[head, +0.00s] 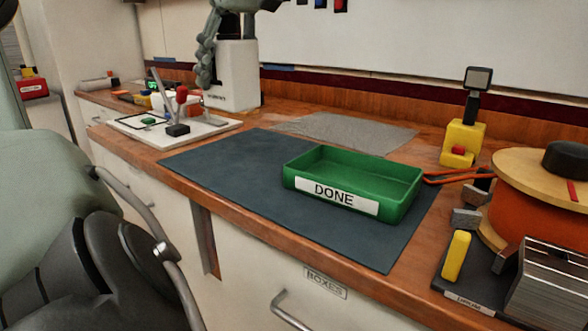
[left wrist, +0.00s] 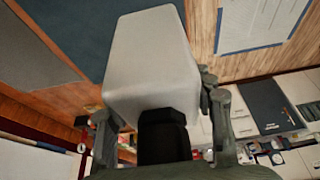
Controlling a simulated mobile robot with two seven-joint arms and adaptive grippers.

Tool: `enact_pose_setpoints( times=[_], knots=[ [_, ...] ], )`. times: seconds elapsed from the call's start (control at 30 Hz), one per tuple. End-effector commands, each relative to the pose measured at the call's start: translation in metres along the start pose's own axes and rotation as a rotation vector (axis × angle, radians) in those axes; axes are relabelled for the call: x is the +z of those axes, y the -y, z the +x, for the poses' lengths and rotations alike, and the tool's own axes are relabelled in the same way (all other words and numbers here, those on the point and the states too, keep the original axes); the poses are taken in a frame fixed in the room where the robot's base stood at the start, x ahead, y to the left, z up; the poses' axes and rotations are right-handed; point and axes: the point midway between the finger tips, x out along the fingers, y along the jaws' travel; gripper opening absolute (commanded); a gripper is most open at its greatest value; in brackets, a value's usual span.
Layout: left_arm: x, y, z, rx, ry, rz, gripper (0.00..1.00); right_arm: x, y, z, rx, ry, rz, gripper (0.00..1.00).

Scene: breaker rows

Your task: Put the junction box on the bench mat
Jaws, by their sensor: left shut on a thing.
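The junction box, a pale grey-white box (head: 233,80), is in my left gripper (head: 226,42) at the back left of the bench in the head view. One grey-green finger shows along its left side; the other is hidden. In the left wrist view the box (left wrist: 150,55) fills the middle between the fingers. Whether its lower end touches anything is unclear. The dark blue-grey bench mat (head: 225,160) lies to the right of and nearer than the box. A corner of a dark surface, likely the mat (left wrist: 75,25), shows in the left wrist view. My right gripper is not in view.
A green tray marked DONE (head: 333,195) stands on the right half of the mat; its left half is clear. A white board with small parts (head: 205,128) lies left of the mat. A yellow stand (head: 462,140) and an orange spool (head: 530,205) are at right.

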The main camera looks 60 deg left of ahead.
Motion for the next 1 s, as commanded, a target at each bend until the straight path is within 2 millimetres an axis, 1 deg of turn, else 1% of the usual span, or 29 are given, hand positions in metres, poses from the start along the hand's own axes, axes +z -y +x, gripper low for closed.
enact_pose_setpoints(
  times=[0.03,0.1,0.2,0.33,0.43,0.47,0.57,0.73,0.8,0.9,1.0],
  knots=[
    [-0.014,0.012,0.008,0.007,0.001,-0.012,0.06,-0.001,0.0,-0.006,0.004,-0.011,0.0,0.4],
    [-0.031,0.026,0.017,0.005,0.002,-0.013,0.06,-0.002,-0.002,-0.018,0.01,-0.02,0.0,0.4],
    [-0.05,0.044,0.029,0.002,0.002,-0.014,0.06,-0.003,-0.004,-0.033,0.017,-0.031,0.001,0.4],
    [-0.064,0.059,0.041,0.0,0.0,-0.013,0.06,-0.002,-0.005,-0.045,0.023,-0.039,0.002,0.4],
    [-0.067,0.061,0.047,-0.002,0.001,-0.01,0.06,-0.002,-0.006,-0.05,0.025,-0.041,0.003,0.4],
    [-0.066,0.059,0.049,-0.003,0.001,-0.008,0.06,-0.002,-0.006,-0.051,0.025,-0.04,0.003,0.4],
    [-0.059,0.044,0.057,-0.005,0.002,-0.003,0.06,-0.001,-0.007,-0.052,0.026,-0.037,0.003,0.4],
    [-0.042,0.008,0.072,-0.007,0.002,-0.004,0.06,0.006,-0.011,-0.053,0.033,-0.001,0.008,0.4],
    [-0.034,-0.007,0.08,-0.008,0.003,-0.005,0.06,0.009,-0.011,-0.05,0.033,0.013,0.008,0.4],
    [-0.026,-0.025,0.088,-0.008,0.001,-0.007,0.06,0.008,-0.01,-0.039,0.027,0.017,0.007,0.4],
    [-0.02,-0.039,0.094,-0.005,-0.001,-0.008,0.06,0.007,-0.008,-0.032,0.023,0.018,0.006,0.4]
  ],
)
